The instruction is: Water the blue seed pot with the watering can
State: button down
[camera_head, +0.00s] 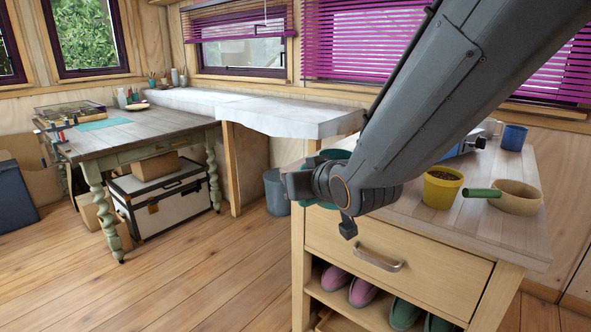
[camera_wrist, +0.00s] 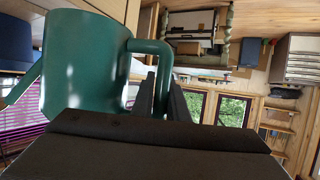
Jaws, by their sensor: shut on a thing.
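The green watering can (camera_wrist: 85,65) fills the upper left of the wrist view. Its handle (camera_wrist: 150,47) reaches toward my two dark fingers. My gripper (camera_wrist: 162,98) is shut on the can's handle. In the head view my gripper (camera_head: 297,186) is at the cabinet's left edge, and only green bits of the watering can (camera_head: 337,154) show around it. The arm hides the rest. A blue pot-like vessel (camera_head: 514,137) stands at the back right of the cabinet top; its contents cannot be seen.
On the wooden cabinet top (camera_head: 425,222) stand a yellow pot with soil (camera_head: 441,190) and a tan pan with a green handle (camera_head: 516,198). A blue-grey object (camera_head: 468,146) is partly hidden by my arm. A drawer handle (camera_head: 380,260) sticks out in front.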

jog(key=shift+a+r, duration=0.1)
jog(key=shift+a, duration=0.05)
jog(key=shift+r, duration=0.1)
notch_tip(320, 180, up, 6)
jog(key=m+g+y+p, duration=0.1)
jog(key=m+p, duration=0.1)
jog(key=p, duration=0.8)
jog(key=shift+s+a+r+y+p, duration=0.15)
jog(key=shift+s+r+y+p, duration=0.05)
jog(key=shift+y+p, duration=0.15)
dwell(0.7)
jog(key=shift+f+b, duration=0.2)
jog(key=shift+b, duration=0.1)
jog(key=shift+f+b, duration=0.95)
jog(key=shift+b, duration=0.65)
jog(key=shift+f+n, duration=0.2)
jog(key=shift+n, duration=0.1)
